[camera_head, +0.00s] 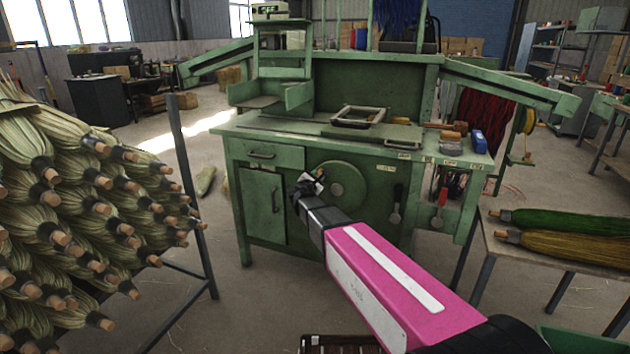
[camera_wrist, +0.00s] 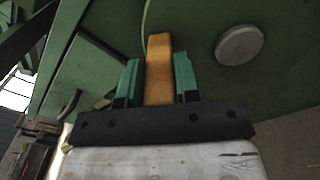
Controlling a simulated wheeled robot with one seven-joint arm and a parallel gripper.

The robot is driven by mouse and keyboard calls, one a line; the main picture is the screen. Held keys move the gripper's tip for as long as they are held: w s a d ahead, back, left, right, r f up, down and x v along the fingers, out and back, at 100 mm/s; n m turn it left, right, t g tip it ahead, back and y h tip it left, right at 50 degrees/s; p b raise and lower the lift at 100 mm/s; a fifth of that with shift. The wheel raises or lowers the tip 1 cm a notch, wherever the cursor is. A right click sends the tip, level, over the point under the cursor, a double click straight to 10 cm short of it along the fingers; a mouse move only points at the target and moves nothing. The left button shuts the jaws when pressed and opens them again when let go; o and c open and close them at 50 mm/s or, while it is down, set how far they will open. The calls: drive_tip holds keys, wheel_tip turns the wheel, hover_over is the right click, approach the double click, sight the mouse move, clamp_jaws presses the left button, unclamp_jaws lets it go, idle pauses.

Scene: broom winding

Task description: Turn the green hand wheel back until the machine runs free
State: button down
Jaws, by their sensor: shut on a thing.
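The green hand wheel (camera_head: 350,190) is a round disc on the front of the green machine (camera_head: 262,205), right of a cabinet door. In the wrist view its green face fills the upper right, with a pale round hub (camera_wrist: 240,45). My gripper (camera_head: 308,182) is at the wheel's left side. In the wrist view its two green fingers (camera_wrist: 158,80) are shut on an orange-brown handle (camera_wrist: 160,60) that stands between them. My arm hides the wheel's lower part in the head view.
A rack of broom heads (camera_head: 75,200) stands at the left. A table at the right holds a green and a yellow bundle (camera_head: 560,245). Tools and a tray frame (camera_head: 358,116) lie on the machine's top.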

idle(0.4)
drive_tip(key=c, duration=0.8)
unclamp_jaws()
drive_tip(key=shift+c, duration=0.2)
drive_tip(key=v, duration=1.1)
drive_tip(key=shift+d, duration=0.1)
drive_tip(key=s+d+f+m+g+h, duration=0.1)
drive_tip(key=s+d+f+m+g, duration=0.3)
drive_tip(key=d, duration=0.3)
drive_tip(key=s+d+f+m+g, duration=0.2)
drive_tip(key=d+f+m+g, duration=0.15)
drive_tip(key=d+m, duration=0.2)
drive_tip(key=s+d+f+m+g+h, duration=0.1)
drive_tip(key=s+d+f+m+g, duration=0.25)
drive_tip(key=d, duration=0.35)
drive_tip(key=s+d+f+m+g+y, duration=0.2)
drive_tip(key=s+f+m+g+y, duration=0.1)
drive_tip(key=s+m, duration=0.3)
drive_tip(key=s+d+f+m+g+y, duration=0.2)
drive_tip(key=s+f+m+g+y, duration=0.1)
drive_tip(key=s+f+m+y, duration=0.2)
drive_tip(key=shift+s+d+f+m, duration=0.15)
drive_tip(key=shift+s+d+m, duration=0.2)
drive_tip(key=shift+s+m, duration=0.55)
